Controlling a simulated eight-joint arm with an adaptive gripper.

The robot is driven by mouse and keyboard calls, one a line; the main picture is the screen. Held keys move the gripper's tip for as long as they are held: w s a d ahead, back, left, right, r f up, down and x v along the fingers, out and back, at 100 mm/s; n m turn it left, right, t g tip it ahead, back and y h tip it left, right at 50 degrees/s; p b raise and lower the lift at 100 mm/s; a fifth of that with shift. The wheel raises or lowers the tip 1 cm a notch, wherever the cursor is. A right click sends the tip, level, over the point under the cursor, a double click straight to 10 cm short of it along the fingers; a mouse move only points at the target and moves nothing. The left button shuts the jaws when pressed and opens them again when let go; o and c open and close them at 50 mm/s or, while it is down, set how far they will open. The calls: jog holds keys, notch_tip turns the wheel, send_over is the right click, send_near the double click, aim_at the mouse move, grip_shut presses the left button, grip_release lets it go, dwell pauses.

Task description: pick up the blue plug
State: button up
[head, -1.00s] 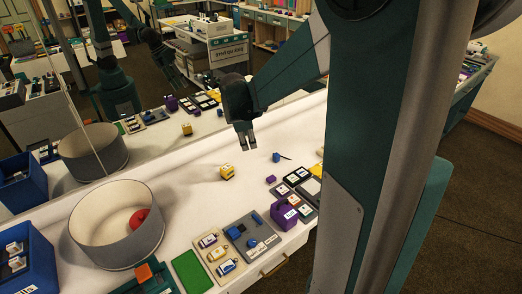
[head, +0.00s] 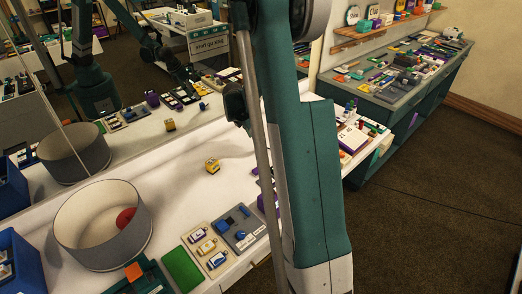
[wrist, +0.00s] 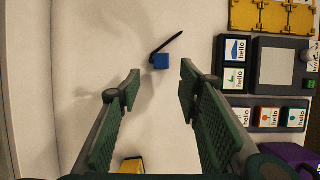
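The blue plug (wrist: 161,61) lies on the white table in the wrist view, with a thin black cord or prong reaching up and right from it. My gripper (wrist: 160,84) is open and empty, its two green padded fingers spread. The plug shows between and just beyond the fingertips, not touched by them. In the head view my arm hides the plug itself; a small blue shape in the mirror (head: 202,106) appears to be its reflection. My gripper is mostly hidden there too.
A yellow block (head: 212,166) sits near the plug; its edge shows below the fingers in the wrist view (wrist: 132,167). Framed cards (wrist: 236,50) and a purple object (wrist: 292,155) lie to the right. A grey round bin (head: 103,240) holds something red. Bare table lies left.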

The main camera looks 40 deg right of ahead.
aim_at(261, 146)
jog(key=shift+d+f+n, duration=0.3)
jog(key=shift+d+f, duration=0.5)
jog(key=shift+f, duration=0.05)
jog(key=shift+f, duration=0.1)
jog(key=shift+x, duration=1.2)
jog(key=shift+b+x, duration=0.65)
jog(key=shift+x, duration=1.95)
jog(key=shift+s, duration=0.1)
jog(key=c, duration=0.9)
